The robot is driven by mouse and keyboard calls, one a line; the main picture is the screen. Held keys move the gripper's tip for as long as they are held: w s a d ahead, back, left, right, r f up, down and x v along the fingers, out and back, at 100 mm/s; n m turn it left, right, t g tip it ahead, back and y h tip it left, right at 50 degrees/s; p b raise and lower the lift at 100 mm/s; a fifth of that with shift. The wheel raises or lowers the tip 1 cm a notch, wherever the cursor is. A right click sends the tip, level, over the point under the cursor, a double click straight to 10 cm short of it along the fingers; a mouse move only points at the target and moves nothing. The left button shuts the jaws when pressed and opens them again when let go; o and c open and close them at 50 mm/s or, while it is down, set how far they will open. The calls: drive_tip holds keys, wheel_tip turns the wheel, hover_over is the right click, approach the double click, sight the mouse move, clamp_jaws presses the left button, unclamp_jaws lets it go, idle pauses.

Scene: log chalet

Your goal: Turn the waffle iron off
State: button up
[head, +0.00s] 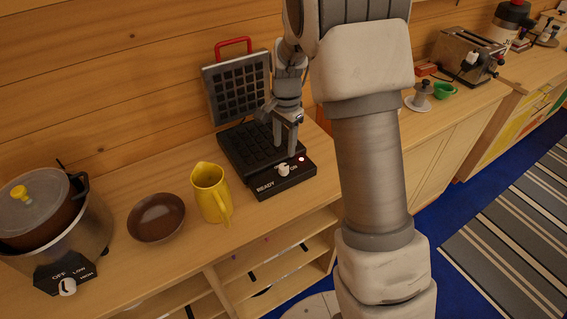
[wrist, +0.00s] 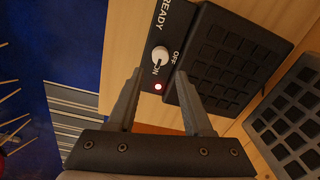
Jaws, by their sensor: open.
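The black waffle iron (head: 238,151) stands on the wooden counter with its lid (head: 236,90) raised and a red handle on top. Its front panel carries a white knob (head: 284,170) and a lit red light (head: 301,159). In the wrist view the knob (wrist: 159,55) sits by the OFF and ON labels, and its mark seems to face ON. My gripper (head: 285,149) is open and empty, pointing down over the front of the iron. In the wrist view my gripper's fingertips (wrist: 159,73) lie on either side of the knob and light in the picture; contact cannot be told.
A yellow pitcher (head: 209,190) and a brown bowl (head: 156,218) stand left of the iron. A cooker (head: 54,226) with OFF and LOW labels is at far left. A green cup (head: 444,91) and a metal machine (head: 467,58) are at right.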

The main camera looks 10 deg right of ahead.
sight(284, 166)
wheel_tip(284, 166, down, 9)
drive_tip(key=shift+w+r, duration=0.15)
drive_tip(key=shift+r, duration=0.05)
clamp_jaws()
idle(0.3)
